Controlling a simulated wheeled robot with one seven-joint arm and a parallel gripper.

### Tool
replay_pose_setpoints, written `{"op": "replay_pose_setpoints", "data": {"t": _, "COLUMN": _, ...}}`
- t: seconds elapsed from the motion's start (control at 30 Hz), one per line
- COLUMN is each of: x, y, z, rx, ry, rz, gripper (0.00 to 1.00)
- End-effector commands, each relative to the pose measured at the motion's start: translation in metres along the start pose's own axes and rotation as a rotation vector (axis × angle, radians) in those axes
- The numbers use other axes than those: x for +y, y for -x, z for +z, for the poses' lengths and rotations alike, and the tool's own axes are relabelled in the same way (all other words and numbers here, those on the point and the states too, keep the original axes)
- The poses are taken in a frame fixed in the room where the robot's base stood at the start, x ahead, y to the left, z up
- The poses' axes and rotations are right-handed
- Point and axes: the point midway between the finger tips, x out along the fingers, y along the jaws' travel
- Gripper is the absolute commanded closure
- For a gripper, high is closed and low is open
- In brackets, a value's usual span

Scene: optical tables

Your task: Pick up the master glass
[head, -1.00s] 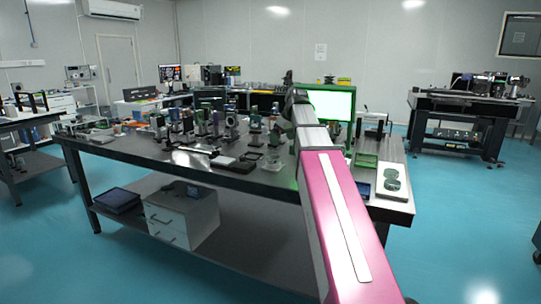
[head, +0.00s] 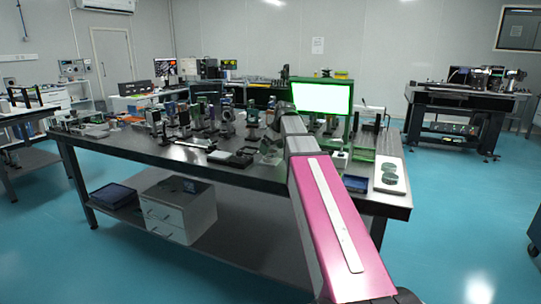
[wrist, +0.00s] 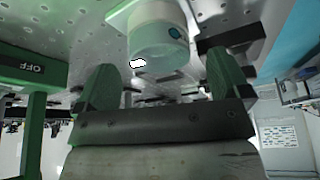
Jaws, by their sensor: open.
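No item is clearly labelled as the master glass. In the wrist view, a pale, whitish cylinder (wrist: 158,38) with a small blue mark stands at the top centre, just beyond my gripper (wrist: 164,82). The gripper's two fingers are spread apart with nothing between them. The cylinder is ahead of the fingertips and apart from them. My gripper cannot be made out in the head view, where my pink arm reaches over the table.
The dark optical table (head: 225,172) carries several mounts and a bright screen (head: 322,97) in a green frame.

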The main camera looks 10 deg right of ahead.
Motion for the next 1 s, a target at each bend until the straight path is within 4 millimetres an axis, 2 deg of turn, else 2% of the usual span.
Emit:
{"op": "replay_pose_setpoints", "data": {"t": 0.13, "x": 0.000, "y": -0.017, "z": 0.000, "rx": -0.001, "ry": 0.000, "rz": -0.001, "gripper": 0.05}}
{"op": "replay_pose_setpoints", "data": {"t": 0.37, "x": 0.000, "y": -0.020, "z": 0.000, "rx": 0.000, "ry": 0.000, "rz": 0.000, "gripper": 0.05}}
{"op": "replay_pose_setpoints", "data": {"t": 0.4, "x": 0.000, "y": -0.020, "z": 0.000, "rx": 0.000, "ry": 0.000, "rz": 0.000, "gripper": 0.09}}
{"op": "replay_pose_setpoints", "data": {"t": 0.57, "x": 0.000, "y": -0.019, "z": 0.000, "rx": 0.000, "ry": 0.000, "rz": 0.000, "gripper": 0.61}}
{"op": "replay_pose_setpoints", "data": {"t": 0.6, "x": 0.000, "y": -0.019, "z": 0.000, "rx": 0.000, "ry": 0.000, "rz": 0.000, "gripper": 0.64}}
{"op": "replay_pose_setpoints", "data": {"t": 1.0, "x": 0.001, "y": -0.015, "z": -0.002, "rx": 0.001, "ry": 0.000, "rz": 0.000, "gripper": 0.64}}
